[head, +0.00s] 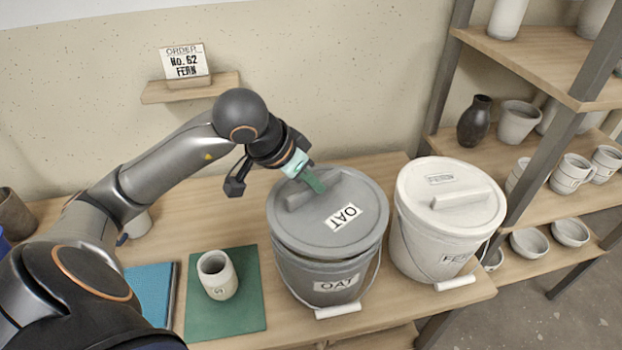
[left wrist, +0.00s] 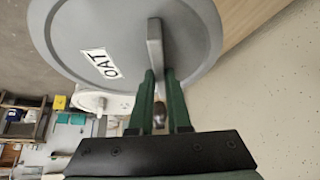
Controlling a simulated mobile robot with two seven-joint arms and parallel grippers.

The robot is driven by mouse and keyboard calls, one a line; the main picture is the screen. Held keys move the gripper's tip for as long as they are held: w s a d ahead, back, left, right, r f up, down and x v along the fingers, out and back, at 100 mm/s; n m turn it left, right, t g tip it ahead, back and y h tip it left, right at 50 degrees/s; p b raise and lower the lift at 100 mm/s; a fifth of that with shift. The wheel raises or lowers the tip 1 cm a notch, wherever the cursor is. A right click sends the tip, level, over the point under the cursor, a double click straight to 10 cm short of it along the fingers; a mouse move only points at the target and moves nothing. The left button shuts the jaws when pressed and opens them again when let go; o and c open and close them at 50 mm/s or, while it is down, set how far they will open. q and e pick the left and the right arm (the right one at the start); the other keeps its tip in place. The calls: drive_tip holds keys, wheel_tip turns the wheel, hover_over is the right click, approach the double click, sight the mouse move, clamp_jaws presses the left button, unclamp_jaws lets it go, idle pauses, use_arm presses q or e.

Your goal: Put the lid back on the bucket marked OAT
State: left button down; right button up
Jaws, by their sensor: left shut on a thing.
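The grey OAT bucket (head: 318,281) stands on the wooden table, its OAT label facing front and its wire handle hanging down at the front. The grey lid (head: 352,193), also marked OAT, is over the bucket's mouth. A dark gap shows under its front left edge, so it looks slightly raised or tilted. My left gripper (head: 313,182) is shut on the bar handle of the lid. In the left wrist view the green fingers (left wrist: 160,80) grip the end of the lid's bar (left wrist: 155,42). My right gripper is not in view.
A white bucket marked FERN (head: 433,245), with its lid on, stands close to the right. A cup (head: 217,275) stands on a green mat (head: 240,318) at left, beside a blue book (head: 149,292). A shelf with pots (head: 520,122) is at right.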

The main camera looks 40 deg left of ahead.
use_arm(q)
drive_tip(key=shift+b, duration=0.3)
idle(0.6)
drive_tip(key=shift+f+b, duration=0.9)
drive_tip(key=shift+b, duration=0.6)
idle(1.3)
drive_tip(key=shift+c, duration=1.6)
unclamp_jaws()
drive_tip(key=shift+r+p, duration=2.7)
drive_tip(key=shift+r, duration=0.85)
